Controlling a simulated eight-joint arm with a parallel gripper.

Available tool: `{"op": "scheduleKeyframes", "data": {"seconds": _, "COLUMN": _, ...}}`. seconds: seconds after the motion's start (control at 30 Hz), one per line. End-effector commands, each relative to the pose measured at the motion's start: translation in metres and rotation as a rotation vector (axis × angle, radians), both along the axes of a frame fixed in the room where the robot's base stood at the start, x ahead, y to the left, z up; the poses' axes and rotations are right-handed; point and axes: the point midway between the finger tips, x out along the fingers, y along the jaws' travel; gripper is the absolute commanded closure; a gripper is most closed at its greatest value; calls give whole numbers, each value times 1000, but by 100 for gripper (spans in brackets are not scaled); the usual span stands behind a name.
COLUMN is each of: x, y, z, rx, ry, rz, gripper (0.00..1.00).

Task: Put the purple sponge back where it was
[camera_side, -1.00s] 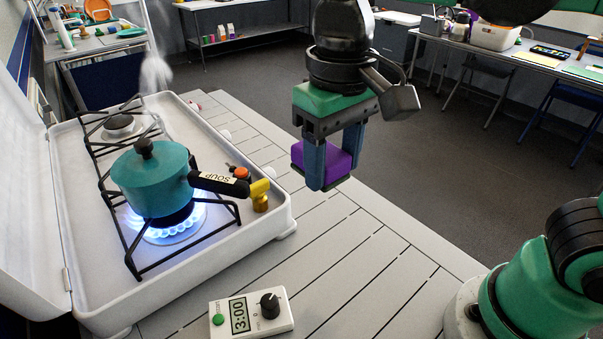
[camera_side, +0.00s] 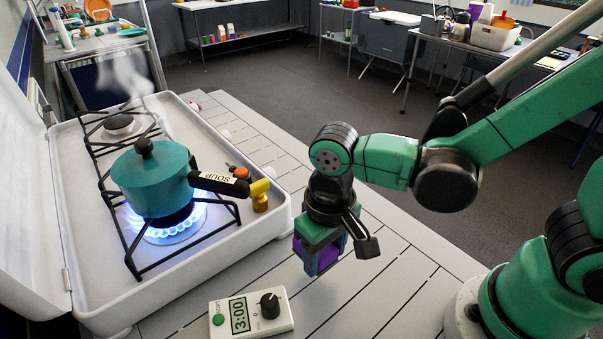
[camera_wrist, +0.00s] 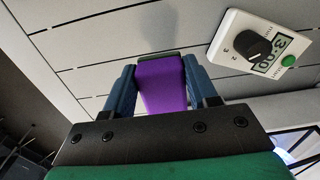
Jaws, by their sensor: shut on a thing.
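The purple sponge (camera_side: 328,254) is between the two blue fingers of my gripper (camera_side: 319,262), which is shut on it. In the wrist view the sponge (camera_wrist: 161,84) fills the space between the fingers of my gripper (camera_wrist: 160,88). In the side view the gripper points down over the slatted table, to the right of the stove and behind the timer. It is low, close to the tabletop; I cannot tell whether the sponge touches it. Part of the sponge is hidden by the fingers.
A white timer (camera_side: 251,311) reading 3:00 lies near the table's front. At left, a teal pot (camera_side: 153,181) labelled SOUP sits over a lit blue flame on the white stove (camera_side: 268,222), its handle pointing toward my gripper. The slatted table (camera_side: 392,262) is clear to the right.

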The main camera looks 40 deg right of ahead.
Motion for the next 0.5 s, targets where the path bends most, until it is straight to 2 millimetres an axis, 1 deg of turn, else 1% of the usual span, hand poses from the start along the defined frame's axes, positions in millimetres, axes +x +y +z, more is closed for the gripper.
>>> {"op": "scheduleKeyframes", "data": {"seconds": 0.17, "x": 0, "y": 0, "z": -9, "rx": 0, "ry": 0, "rz": 0, "gripper": 90}}
{"op": "scheduleKeyframes", "data": {"seconds": 0.4, "x": 0, "y": 0, "z": -35, "rx": 0, "ry": 0, "rz": 0, "gripper": 90}}
{"op": "scheduleKeyframes", "data": {"seconds": 0.5, "x": 0, "y": 0, "z": -42, "rx": 0, "ry": 0, "rz": 0, "gripper": 90}}
